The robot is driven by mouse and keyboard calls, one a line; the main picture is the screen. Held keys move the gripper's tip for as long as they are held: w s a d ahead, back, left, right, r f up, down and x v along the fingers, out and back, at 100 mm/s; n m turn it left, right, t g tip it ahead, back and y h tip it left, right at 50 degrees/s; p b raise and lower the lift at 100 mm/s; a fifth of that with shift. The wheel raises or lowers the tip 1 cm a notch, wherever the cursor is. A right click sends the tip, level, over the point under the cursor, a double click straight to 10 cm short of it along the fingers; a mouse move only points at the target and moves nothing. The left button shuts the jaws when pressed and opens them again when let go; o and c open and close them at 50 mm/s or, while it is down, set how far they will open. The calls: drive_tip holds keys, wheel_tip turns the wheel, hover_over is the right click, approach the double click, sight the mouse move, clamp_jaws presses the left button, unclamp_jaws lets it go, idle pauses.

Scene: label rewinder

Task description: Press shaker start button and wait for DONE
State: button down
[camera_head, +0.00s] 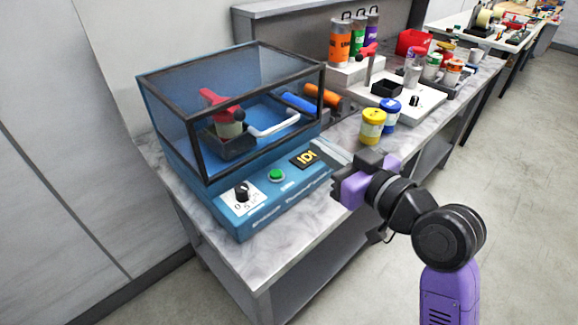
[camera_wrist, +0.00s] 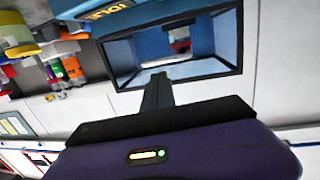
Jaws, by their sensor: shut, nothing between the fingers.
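The shaker (camera_head: 215,195) is a blue machine with a clear, dark-framed cover, standing on the bench in the head view. Its green round start button (camera_head: 277,175) sits on the sloped front panel, between a black dial (camera_head: 242,191) and a small display (camera_head: 303,158). In the wrist view the display (camera_wrist: 105,10) reads IDLE. Inside the cover is a vessel with a red top (camera_head: 226,115) in a dark holder. My gripper (camera_head: 342,164) is right of the panel, apart from the button. Its fingers (camera_wrist: 157,92) are shut and empty in the wrist view. The button is not visible there.
A yellow jar (camera_head: 372,126) and a blue jar (camera_head: 391,113) stand on the bench behind my gripper. A white device (camera_head: 400,103) and orange, green and purple cylinders (camera_head: 360,35) are farther back. The floor right of the bench is clear.

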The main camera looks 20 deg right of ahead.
drive_tip(key=f, duration=0.1)
drive_tip(key=a+f+n+g+y, duration=0.1)
drive_tip(key=s+a+f+n+g, duration=0.1)
drive_tip(key=f, duration=0.1)
drive_tip(key=shift+s+a+y, duration=0.1)
drive_tip(key=shift+a+y, duration=0.15)
drive_tip(key=shift+y, duration=0.05)
drive_tip(key=p, duration=0.1)
hover_over(282, 183)
drive_tip(key=shift+s+f, duration=0.2)
drive_tip(key=shift+f, duration=0.35)
drive_tip(key=shift+s+f, duration=0.15)
drive_tip(key=shift+f, duration=0.35)
drive_tip(key=f, duration=0.3)
drive_tip(key=shift+w+a+f, duration=0.1)
drive_tip(key=shift+w, duration=0.25)
drive_tip(key=shift+f, duration=0.65)
